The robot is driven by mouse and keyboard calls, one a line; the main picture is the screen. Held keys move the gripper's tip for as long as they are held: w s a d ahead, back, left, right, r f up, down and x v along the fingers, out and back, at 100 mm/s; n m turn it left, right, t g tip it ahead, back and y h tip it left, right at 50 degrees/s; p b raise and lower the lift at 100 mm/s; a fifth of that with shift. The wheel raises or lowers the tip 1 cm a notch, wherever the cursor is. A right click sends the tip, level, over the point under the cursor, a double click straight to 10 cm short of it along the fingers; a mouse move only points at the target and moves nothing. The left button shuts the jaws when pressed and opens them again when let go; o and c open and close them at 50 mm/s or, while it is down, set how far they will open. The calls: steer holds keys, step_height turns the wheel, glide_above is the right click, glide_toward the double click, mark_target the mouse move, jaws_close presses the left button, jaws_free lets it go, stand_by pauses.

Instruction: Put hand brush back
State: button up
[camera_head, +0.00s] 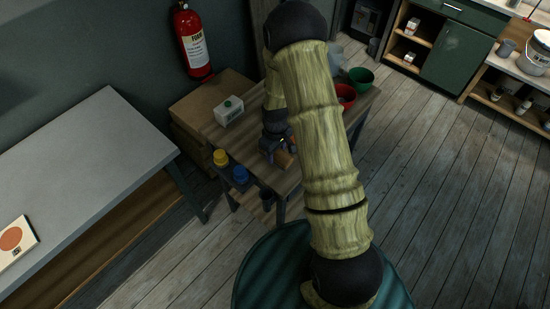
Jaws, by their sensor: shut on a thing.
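My gripper (277,149) is low over the near part of the small wooden table (232,137), mid-picture. It is shut on a small brown wooden piece (286,160), which looks like part of the hand brush. The bristles cannot be made out, and my gripper and arm hide part of it. I cannot tell whether it touches the tabletop.
A white carton (229,112) stands on the table's left side. A yellow jar (220,157) and a blue jar (240,175) sit at its left edge. A red bowl (346,96) and a green bowl (361,77) are behind my arm. A grey bench (75,165) stands left.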

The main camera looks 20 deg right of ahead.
mark_target(276, 159)
steer(key=shift+s+f, duration=0.1)
steer(key=shift+a+f+p, duration=0.1)
steer(key=shift+f+p, duration=0.5)
steer(key=shift+f, duration=1.35)
steer(key=shift+f, duration=0.1)
steer(key=o, duration=1)
steer(key=shift+c, duration=0.2)
step_height(276, 159, up, 11)
steer(key=b, duration=0.3)
steer(key=shift+r, duration=0.65)
